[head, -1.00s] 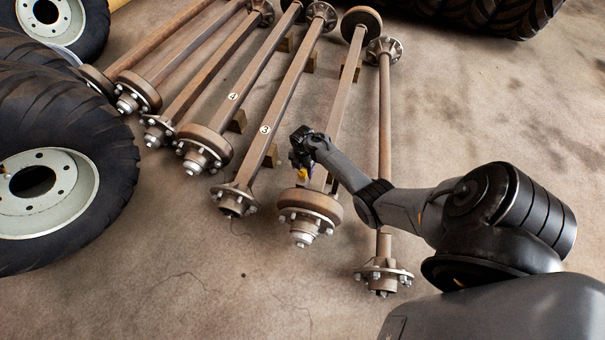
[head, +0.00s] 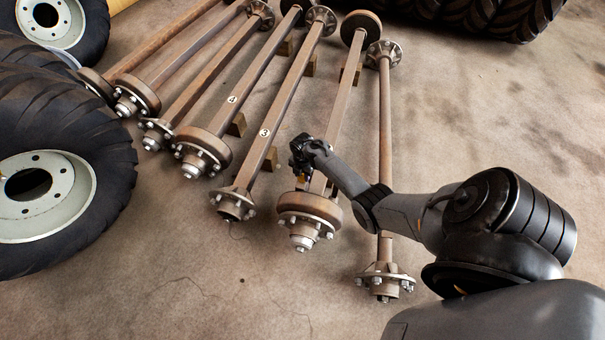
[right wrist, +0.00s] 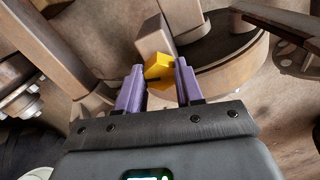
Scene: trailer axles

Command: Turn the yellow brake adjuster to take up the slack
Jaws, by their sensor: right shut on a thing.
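The yellow brake adjuster (right wrist: 159,71) shows in the right wrist view between the two purple fingers of my right gripper (right wrist: 158,85). The gripper is shut on it. In the head view my right gripper (head: 301,175) is beside the square axle just behind its brake drum (head: 310,206); only a speck of yellow shows there. The drum also shows in the right wrist view (right wrist: 235,73), close beyond the fingers. My left gripper is not in view.
Several axles lie side by side on the concrete floor, one marked 3 (head: 265,132). A thinner round axle (head: 385,120) lies to the right under my forearm. Large tyres (head: 60,120) stand at the left. Floor at the right (head: 490,120) is clear.

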